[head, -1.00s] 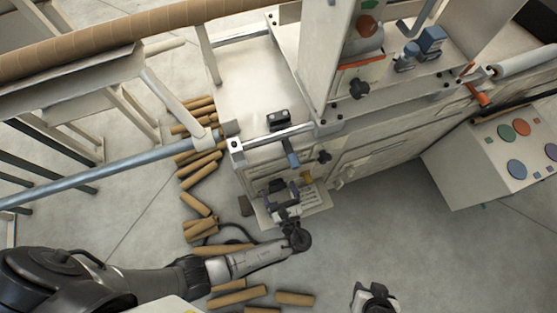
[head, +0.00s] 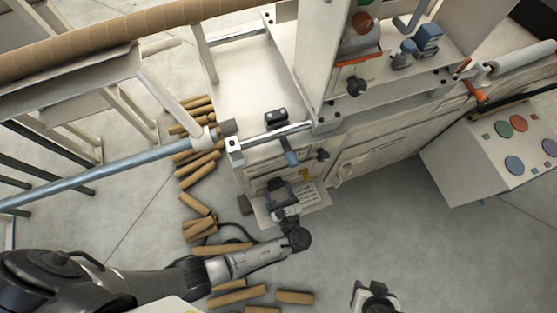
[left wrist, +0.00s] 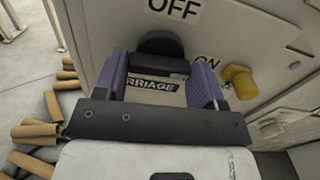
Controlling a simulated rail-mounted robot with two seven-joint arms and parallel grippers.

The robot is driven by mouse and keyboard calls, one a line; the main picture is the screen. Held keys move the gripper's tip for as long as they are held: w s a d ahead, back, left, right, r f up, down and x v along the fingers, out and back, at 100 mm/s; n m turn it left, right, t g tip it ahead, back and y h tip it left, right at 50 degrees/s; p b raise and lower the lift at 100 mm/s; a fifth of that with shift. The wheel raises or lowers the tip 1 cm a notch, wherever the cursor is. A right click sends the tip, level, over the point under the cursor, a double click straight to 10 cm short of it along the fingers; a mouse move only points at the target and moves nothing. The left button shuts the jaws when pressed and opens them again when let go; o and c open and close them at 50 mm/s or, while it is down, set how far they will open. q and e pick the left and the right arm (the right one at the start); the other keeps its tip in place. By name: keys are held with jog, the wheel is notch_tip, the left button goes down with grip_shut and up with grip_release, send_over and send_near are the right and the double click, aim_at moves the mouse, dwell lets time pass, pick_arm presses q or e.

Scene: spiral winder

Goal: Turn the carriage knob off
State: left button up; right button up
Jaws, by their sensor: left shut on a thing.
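The carriage knob (left wrist: 160,66) is black, with a round base behind a bar-shaped grip, on a pale panel in the left wrist view. An OFF label (left wrist: 175,9) is above it, an ON label (left wrist: 207,60) to its upper right, and a partly covered CARRIAGE label (left wrist: 152,85) below. My left gripper (left wrist: 160,78) is shut on the knob, one purple finger on each side. In the head view, my left gripper (head: 280,190) is against the machine's low front panel and hides the knob. I cannot tell where the knob points. My right gripper (head: 374,298) is at the bottom edge, its jaws unclear.
A yellow knob (left wrist: 239,81) sticks out close to the right finger. Cardboard tubes (head: 200,170) lie on the floor left of the machine. A blue-grey bar (head: 110,172) crosses at left. A control box (head: 465,170) stands at right.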

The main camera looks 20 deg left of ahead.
pick_arm(q)
jog(key=n, duration=0.4)
jog(key=shift+n+b, duration=3)
jog(key=shift+n, duration=3.8)
jog(key=o, duration=0.9)
jog(key=shift+d, duration=0.1)
